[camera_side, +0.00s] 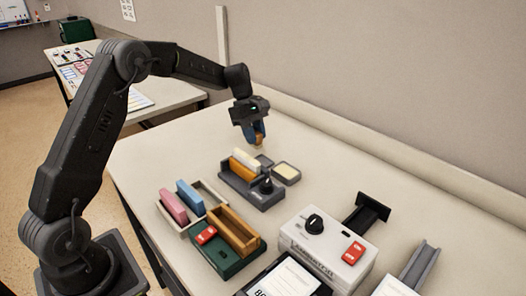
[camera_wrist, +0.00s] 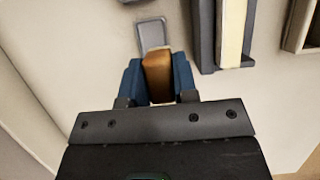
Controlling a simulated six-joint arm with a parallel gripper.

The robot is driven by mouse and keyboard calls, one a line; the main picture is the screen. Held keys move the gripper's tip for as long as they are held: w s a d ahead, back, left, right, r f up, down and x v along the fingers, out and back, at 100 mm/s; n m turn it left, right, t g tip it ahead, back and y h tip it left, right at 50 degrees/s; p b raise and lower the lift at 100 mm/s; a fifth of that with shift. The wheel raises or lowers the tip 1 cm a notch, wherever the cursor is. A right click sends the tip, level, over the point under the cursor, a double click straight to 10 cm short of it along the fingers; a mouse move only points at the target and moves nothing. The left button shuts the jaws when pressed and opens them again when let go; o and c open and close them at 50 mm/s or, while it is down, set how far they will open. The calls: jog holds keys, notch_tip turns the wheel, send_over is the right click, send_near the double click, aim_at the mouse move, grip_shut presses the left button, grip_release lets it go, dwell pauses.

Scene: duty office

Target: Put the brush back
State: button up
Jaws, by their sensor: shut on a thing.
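My gripper (camera_side: 255,137) is shut on a brown-orange block-like piece, seen in the wrist view (camera_wrist: 157,74) between its two blue fingers. This may be the brush; no bristles show, and its lower end is partly hidden. The gripper holds it above the table, behind a grey holder (camera_side: 236,184). The holder carries an upright white piece (camera_side: 246,160), an orange piece (camera_side: 243,170) and a black knob-like piece (camera_side: 266,185). In the wrist view, a small grey flat piece (camera_wrist: 150,33) lies just beyond the held piece.
A shallow dish with a cream pad (camera_side: 286,172) sits right of the holder. In front stand a cream box (camera_side: 207,188) with pink and blue pieces, an open wooden box (camera_side: 232,228) on a green base, and a white machine (camera_side: 318,250).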

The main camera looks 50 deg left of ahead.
jog(key=shift+w+d+f, duration=0.7)
jog(key=shift+d+f, duration=0.05)
jog(key=shift+d, duration=0.25)
jog(key=shift+f, duration=1.95)
jog(key=shift+f, duration=0.1)
jog(key=o, duration=0.9)
